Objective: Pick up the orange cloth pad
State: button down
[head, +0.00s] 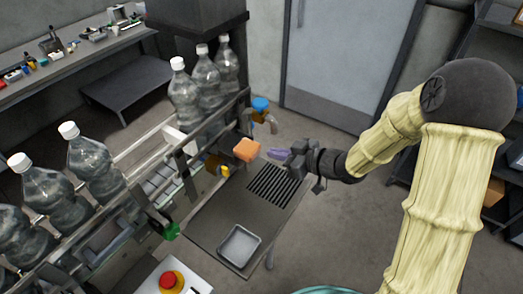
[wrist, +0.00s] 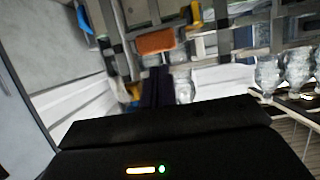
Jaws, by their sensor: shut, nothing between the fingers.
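The orange cloth pad (head: 247,150) is a small block-like piece beside the bottling machine's near side, in the middle of the head view. What supports it is not clear. It also shows in the wrist view (wrist: 156,41), near the top centre, ahead of the fingers. My gripper (head: 278,154) has purplish fingers pointing left toward the pad, with a small gap between fingertips and pad in the head view. The fingers also show, dark and blurred, in the wrist view (wrist: 157,85). They are shut and empty.
Clear bottles with white caps (head: 205,82) line the conveyor (head: 150,143). A grey table (head: 205,215) with a slotted grille and a metal tray (head: 239,246) lies below. A red button (head: 171,281) sits at the front. A blue-topped fitting (head: 260,104) stands behind the pad. Floor at right is open.

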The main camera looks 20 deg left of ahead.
jog(key=d, duration=0.1)
jog(key=s+d, duration=0.1)
jog(key=d, duration=0.1)
jog(key=shift+d+b, duration=0.1)
jog(key=shift+b, duration=0.2)
jog(key=w+d+f+m+t+h, duration=0.1)
jog(key=d+f+m+t+h, duration=0.15)
jog(key=d+m+h, duration=1.05)
jog(key=s+d+m+g, duration=0.1)
jog(key=s+d+g, duration=0.3)
jog(key=s+d, duration=0.5)
jog(key=s, duration=0.4)
jog(key=shift+d+r, duration=0.3)
jog(key=shift+r, duration=0.1)
jog(key=c, duration=2.1)
grip_release()
jog(key=shift+s, duration=0.1)
